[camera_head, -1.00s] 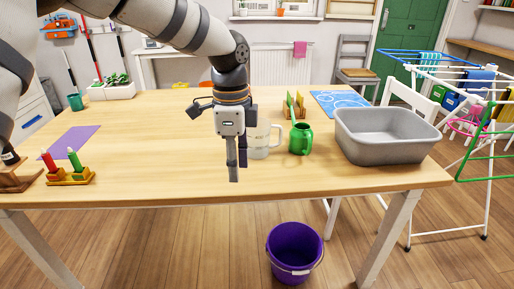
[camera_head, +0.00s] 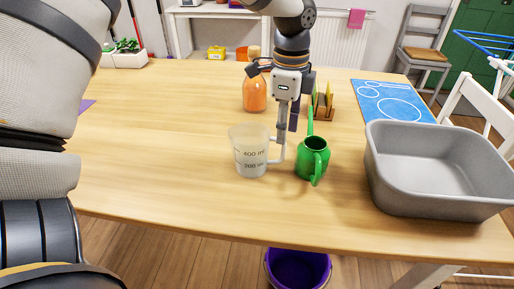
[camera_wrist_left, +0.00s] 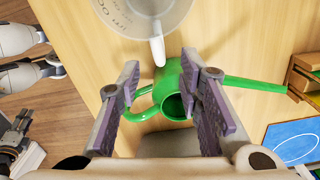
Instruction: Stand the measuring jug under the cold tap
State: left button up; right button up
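The measuring jug (camera_head: 250,155), clear with grey markings, stands upright on the wooden table, its handle to the right. My left gripper (camera_head: 288,130) points down by the handle, between the jug and a green watering can (camera_head: 312,160). In the left wrist view my gripper (camera_wrist_left: 160,72) is open, the jug's handle (camera_wrist_left: 157,45) just beyond its fingertips and the watering can (camera_wrist_left: 172,80) showing between and below the fingers. Contact with the handle cannot be told. No cold tap shows.
A grey basin (camera_head: 440,190) stands on the right of the table. An orange bottle (camera_head: 254,95), a holder with yellow items (camera_head: 324,104) and a blue mat (camera_head: 392,102) lie behind. A purple bucket (camera_head: 298,267) is on the floor. The table left of the jug is clear.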

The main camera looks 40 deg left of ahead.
aim_at(284, 148)
pick_arm(q)
notch_tip(284, 148, down, 6)
jog(key=shift+f, duration=0.25)
jog(key=shift+w+d+r, duration=0.1)
grip_shut()
